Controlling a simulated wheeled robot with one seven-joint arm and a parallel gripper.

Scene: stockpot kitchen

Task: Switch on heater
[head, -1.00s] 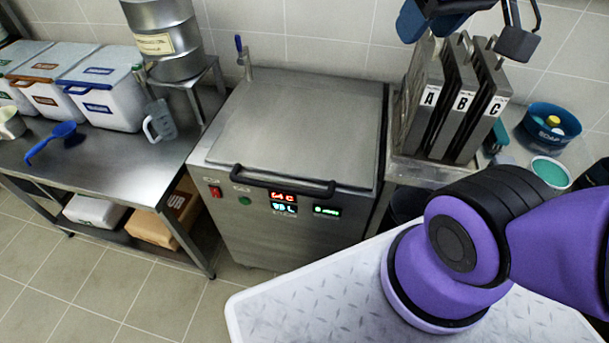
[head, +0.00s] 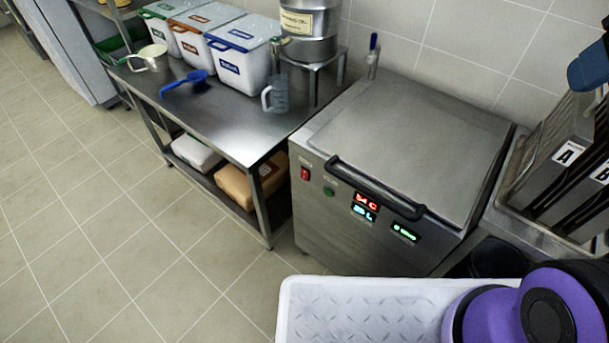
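The heater is a steel box unit (head: 390,165) with a closed flat lid and a black bar handle (head: 375,188) along its front edge. Its front panel carries a red switch (head: 305,173) at the left, a round green button (head: 329,191) beside it, a red and blue display (head: 365,207) and a small green display (head: 404,232). Whether the red switch is on or off is too small to tell. My purple arm shows at the lower right. My gripper is not in view.
A steel table (head: 235,112) with lidded bins, a blue scoop (head: 184,83) and a clear jug (head: 275,94) stands left of the heater. My white ribbed deck (head: 380,310) is in front. Labelled plates (head: 566,165) stand at the right. The tiled floor (head: 120,230) at left is clear.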

